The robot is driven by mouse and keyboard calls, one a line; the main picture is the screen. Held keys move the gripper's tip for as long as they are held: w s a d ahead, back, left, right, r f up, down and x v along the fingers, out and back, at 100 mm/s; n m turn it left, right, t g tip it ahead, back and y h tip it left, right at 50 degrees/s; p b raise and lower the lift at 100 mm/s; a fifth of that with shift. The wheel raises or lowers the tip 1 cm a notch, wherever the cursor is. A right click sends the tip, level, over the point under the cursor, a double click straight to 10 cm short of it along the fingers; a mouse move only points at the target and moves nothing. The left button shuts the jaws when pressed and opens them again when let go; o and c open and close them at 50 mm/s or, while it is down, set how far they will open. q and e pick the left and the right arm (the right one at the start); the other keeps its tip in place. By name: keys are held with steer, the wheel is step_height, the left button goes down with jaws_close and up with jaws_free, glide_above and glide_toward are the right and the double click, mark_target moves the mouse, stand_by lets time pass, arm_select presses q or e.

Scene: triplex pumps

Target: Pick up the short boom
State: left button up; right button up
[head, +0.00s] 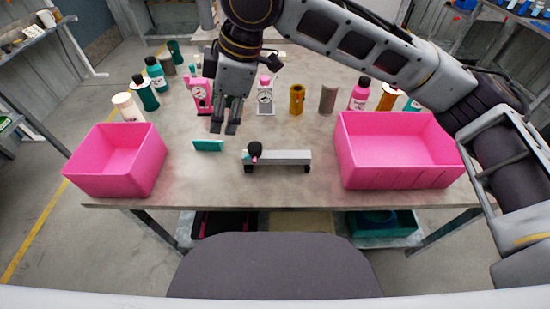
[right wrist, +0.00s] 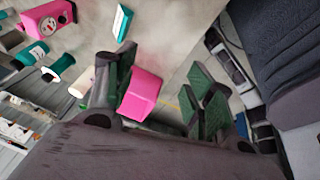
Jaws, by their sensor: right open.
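No part is clearly marked as the short boom, and I cannot tell which piece it is. A low grey bar (head: 288,157) on dark feet lies at the table's front middle, with a small dark and pink part (head: 255,151) at its left end. A small teal block (head: 208,145) lies left of it and also shows in the right wrist view (right wrist: 122,22). My right gripper (head: 224,129) is open and empty, pointing down above the table near the teal block. Its fingers also show in the right wrist view (right wrist: 165,100). My left gripper is out of view.
A pink bin (head: 88,181) stands at the table's left and a larger pink bin (head: 405,178) at the right. A pink dispenser (head: 201,104), a white dispenser (head: 265,102) and several bottles stand behind. The front middle of the table has bare room.

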steer(key=w+d+f+h, duration=0.2)
steer(key=w+d, duration=0.2)
steer(key=d, duration=0.1)
steer(key=m+g+h, duration=0.1)
steer(key=m+h, duration=0.1)
glide_toward(291, 154)
steer(key=shift+r, duration=0.15)
steer(key=shift+f, duration=3.4)
steer(key=shift+w+f, duration=0.1)
steer(key=shift+f, duration=2.5)
jaws_close()
